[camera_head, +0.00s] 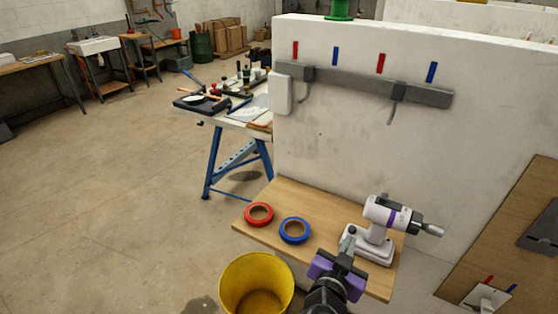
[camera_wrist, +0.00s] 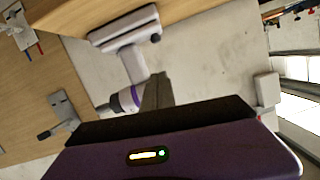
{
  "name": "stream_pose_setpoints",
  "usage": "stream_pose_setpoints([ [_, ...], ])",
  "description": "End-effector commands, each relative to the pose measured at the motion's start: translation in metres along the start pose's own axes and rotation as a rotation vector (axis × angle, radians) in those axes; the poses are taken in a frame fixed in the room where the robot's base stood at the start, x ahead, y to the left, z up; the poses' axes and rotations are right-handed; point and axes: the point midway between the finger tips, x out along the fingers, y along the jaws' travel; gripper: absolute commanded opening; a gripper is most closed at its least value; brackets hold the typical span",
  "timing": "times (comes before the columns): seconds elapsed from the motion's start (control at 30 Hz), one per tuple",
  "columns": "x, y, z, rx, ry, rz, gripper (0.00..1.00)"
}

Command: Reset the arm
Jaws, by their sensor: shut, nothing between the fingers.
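My gripper (camera_head: 347,250) is at the lower middle of the head view, over the front part of a wooden shelf (camera_head: 330,222). Its fingers are shut and hold nothing. In the wrist view the fingers (camera_wrist: 157,90) show as a dark closed shape above the purple gripper body. A white and purple drill (camera_head: 385,222) stands on the shelf just beyond and to the right of my gripper. The drill also shows in the wrist view (camera_wrist: 128,60), close to the fingers in the picture; I cannot tell the gap.
A red tape roll (camera_head: 259,205) and a blue tape roll (camera_head: 294,241) lie on the shelf. A yellow bucket (camera_head: 257,262) stands below. A white wall (camera_head: 340,150) with a grey hook rail (camera_head: 360,84) rises behind. A wooden panel (camera_head: 500,240) is at right. The left floor is open.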

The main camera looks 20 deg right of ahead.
Motion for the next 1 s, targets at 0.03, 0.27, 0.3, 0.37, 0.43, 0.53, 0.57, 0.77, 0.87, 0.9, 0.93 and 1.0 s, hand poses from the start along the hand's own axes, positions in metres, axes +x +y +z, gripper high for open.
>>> stream_pose_setpoints([
  [0.03, 0.0, 0.0, 0.0, 0.0, 0.0, 0.0, 0.0],
  [0.27, -0.001, -0.017, -0.002, -0.099, 0.008, -0.069, 0.0],
  [0.3, -0.002, -0.028, -0.003, -0.128, 0.008, -0.116, 0.0],
  [0.37, -0.007, -0.046, -0.007, -0.168, 0.015, -0.196, 0.0],
  [0.43, -0.016, -0.059, -0.003, -0.219, 0.014, -0.292, 0.0],
  [0.53, -0.036, -0.068, 0.009, -0.285, 0.013, -0.427, 0.0],
  [0.57, -0.044, -0.069, 0.013, -0.301, 0.015, -0.467, 0.0],
  [0.77, -0.1, -0.055, 0.034, -0.376, 0.039, -0.691, 0.0],
  [0.87, -0.132, -0.037, 0.039, -0.388, 0.061, -0.781, 0.0],
  [0.9, -0.144, -0.028, 0.038, -0.389, 0.073, -0.809, 0.0],
  [0.93, -0.154, -0.021, 0.038, -0.388, 0.08, -0.828, 0.0],
  [1.0, -0.174, -0.004, 0.035, -0.381, 0.096, -0.863, 0.0],
])
